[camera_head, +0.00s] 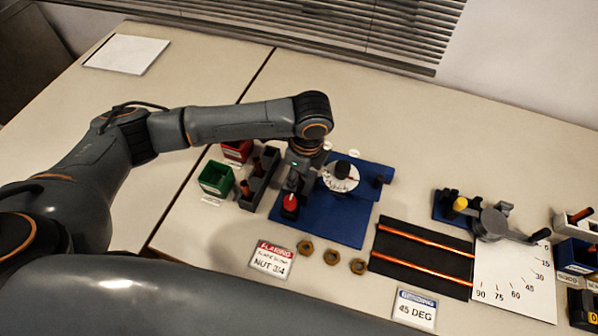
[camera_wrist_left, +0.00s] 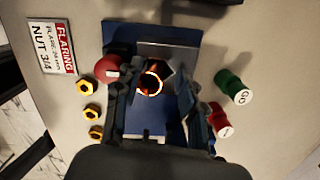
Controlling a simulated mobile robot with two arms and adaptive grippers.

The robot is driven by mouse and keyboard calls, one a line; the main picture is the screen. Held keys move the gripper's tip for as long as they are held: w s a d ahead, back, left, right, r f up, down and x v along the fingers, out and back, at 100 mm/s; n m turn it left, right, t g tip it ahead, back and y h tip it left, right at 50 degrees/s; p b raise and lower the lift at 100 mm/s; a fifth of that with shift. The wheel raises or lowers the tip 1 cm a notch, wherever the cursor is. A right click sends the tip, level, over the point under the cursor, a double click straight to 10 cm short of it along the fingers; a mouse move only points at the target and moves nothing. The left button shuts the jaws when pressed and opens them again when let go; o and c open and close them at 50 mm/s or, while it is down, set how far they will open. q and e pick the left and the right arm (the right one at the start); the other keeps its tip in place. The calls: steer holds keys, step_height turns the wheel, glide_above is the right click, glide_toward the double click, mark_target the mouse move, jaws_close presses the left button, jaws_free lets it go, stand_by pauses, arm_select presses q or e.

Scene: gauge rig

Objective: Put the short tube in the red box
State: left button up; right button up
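The red box (camera_head: 238,150) stands at the left of the work area in the head view, behind the green box (camera_head: 215,178). My left gripper (camera_head: 293,185) points down over the left part of the blue mat (camera_head: 345,225). In the left wrist view its fingers (camera_wrist_left: 154,78) are spread apart. A copper ring (camera_wrist_left: 150,82), which looks like a tube's end, shows between them, with a visible gap. I cannot tell whether this is the short tube. Two copper tubes (camera_head: 425,252) lie on the black mat. My right gripper is not in view.
A grey rack (camera_head: 262,182) with dark red pegs stands between the boxes and blue mat. A red knob (camera_head: 289,202) and white dial (camera_head: 340,178) are on the mat. Several brass nuts (camera_head: 331,257) lie in front. Green (camera_wrist_left: 233,87) and red (camera_wrist_left: 220,122) cylinders show in the wrist view.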

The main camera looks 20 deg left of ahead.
arm_select(q)
step_height(320, 180, up, 12)
steer(key=d, duration=0.1)
steer(key=shift+d, duration=0.2)
stand_by(0.4)
steer(key=shift+s+f, duration=0.1)
